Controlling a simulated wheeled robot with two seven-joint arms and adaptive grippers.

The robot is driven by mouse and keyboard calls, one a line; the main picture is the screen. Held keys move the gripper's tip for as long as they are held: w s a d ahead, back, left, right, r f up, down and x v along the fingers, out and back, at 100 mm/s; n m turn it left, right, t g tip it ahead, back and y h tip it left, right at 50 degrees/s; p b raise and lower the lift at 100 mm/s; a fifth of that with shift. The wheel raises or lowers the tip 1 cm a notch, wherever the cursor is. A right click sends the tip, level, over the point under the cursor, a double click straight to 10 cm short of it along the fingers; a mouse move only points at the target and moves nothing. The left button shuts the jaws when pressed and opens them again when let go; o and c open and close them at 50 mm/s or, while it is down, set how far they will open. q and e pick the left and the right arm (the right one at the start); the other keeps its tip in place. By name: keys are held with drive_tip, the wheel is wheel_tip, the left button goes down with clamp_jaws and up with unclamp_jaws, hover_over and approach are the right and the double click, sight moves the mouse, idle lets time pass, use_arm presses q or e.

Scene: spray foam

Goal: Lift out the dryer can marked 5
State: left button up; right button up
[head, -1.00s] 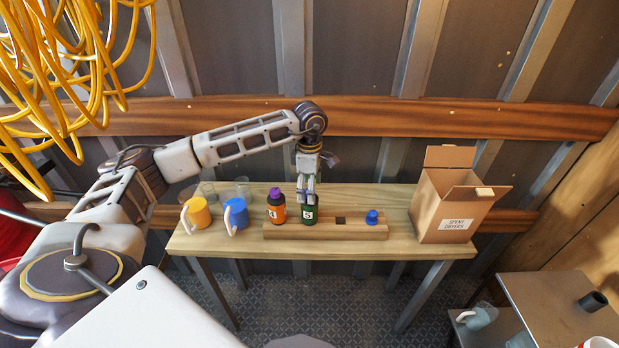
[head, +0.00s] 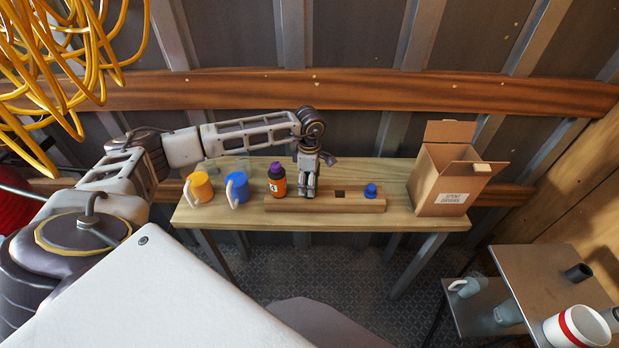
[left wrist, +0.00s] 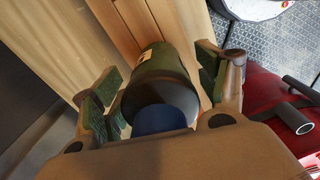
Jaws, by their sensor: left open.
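A dark green can (left wrist: 165,75) with a dark shoulder and blue cap stands between the fingers of my left gripper (left wrist: 155,92) in the left wrist view. The fingers are open, one on each side. In the head view the left gripper (head: 307,188) is lowered over the wooden block and hides this can; its number cannot be read now. An orange can (head: 278,186) with a purple cap and white label stands just left of the gripper. A blue-capped can (head: 370,191) sits low in the block (head: 300,205) at right. My right gripper is not in view.
The block has an empty square hole (head: 340,194). An open cardboard box (head: 440,185) labelled for spent dryers stands at right. Yellow cable (head: 60,60) hangs upper left.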

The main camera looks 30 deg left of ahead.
use_arm(q)
drive_tip(key=c, duration=1.3)
drive_tip(key=shift+r+p, duration=0.7)
drive_tip(key=shift+r, duration=0.9)
drive_tip(key=shift+r+p, duration=0.4)
drive_tip(key=shift+r, duration=2.05)
drive_tip(key=shift+b, duration=0.3)
